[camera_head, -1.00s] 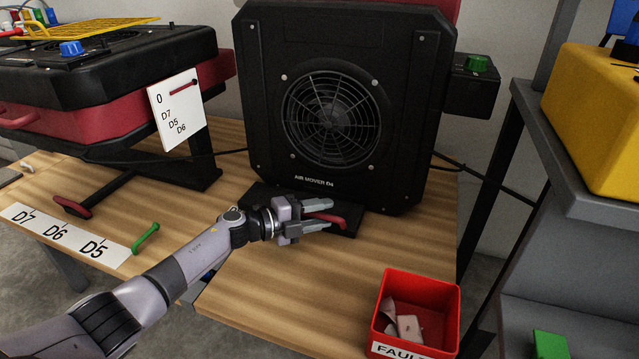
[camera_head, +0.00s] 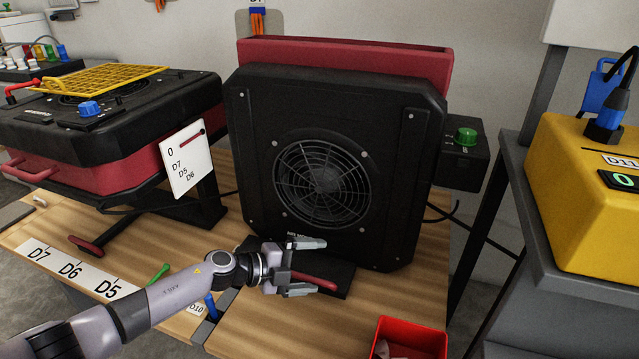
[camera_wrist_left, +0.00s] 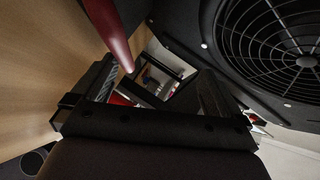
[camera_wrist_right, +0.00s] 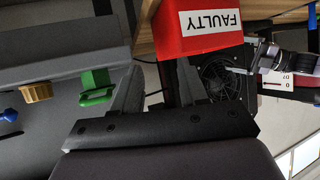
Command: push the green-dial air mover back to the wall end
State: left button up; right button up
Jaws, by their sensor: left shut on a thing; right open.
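The green-dial air mover (camera_head: 410,170) is a big black upright unit with a round fan grille, a red part behind its top and a green dial (camera_head: 465,137) on a side box at its right. It stands on the wooden bench, and its grille also shows in the left wrist view (camera_wrist_left: 275,40). A red handle (camera_head: 316,281) sticks out at its dark foot. My left gripper (camera_head: 312,267) is shut on this handle, low in front of the unit. The handle also shows in the left wrist view (camera_wrist_left: 108,32). My right gripper (camera_wrist_right: 155,92) is open and empty, outside the head view.
Another air mover with a blue dial (camera_head: 89,109) lies flat at left, with a white scale card (camera_head: 184,160). A red bin (camera_head: 410,335), labelled FAULTY in the right wrist view, stands at the bench front. A yellow box (camera_head: 580,190) sits on a grey stand at right.

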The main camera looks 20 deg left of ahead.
pick_arm(q)
jog(key=w+r+t, duration=0.1)
jog(key=w+r, duration=0.2)
jog(key=r, duration=0.5)
jog(key=w+r+m+t+h, duration=0.1)
jog(key=w+r, duration=0.3)
jog(key=r, duration=0.4)
jog(key=s+f, duration=0.2)
jog(key=f, duration=0.2)
jog(key=s+f+g, duration=0.1)
jog(key=s+f, duration=0.1)
jog(key=f, duration=0.3)
jog(key=s+f+n+g+y, duration=0.1)
jog(key=s+f, duration=0.2)
jog(key=f, duration=0.2)
jog(key=shift+f, duration=0.25)
jog(key=shift+c, duration=0.9)
jog(key=shift+s+a+r+p, duration=0.15)
jog(key=shift+s+a+p, duration=0.15)
jog(key=shift+s+a, duration=0.2)
jog(key=c, duration=0.5)
jog(key=shift+s+a+p, duration=0.9)
jog(key=shift+s+a, duration=1.55)
jog(key=shift+a, duration=0.05)
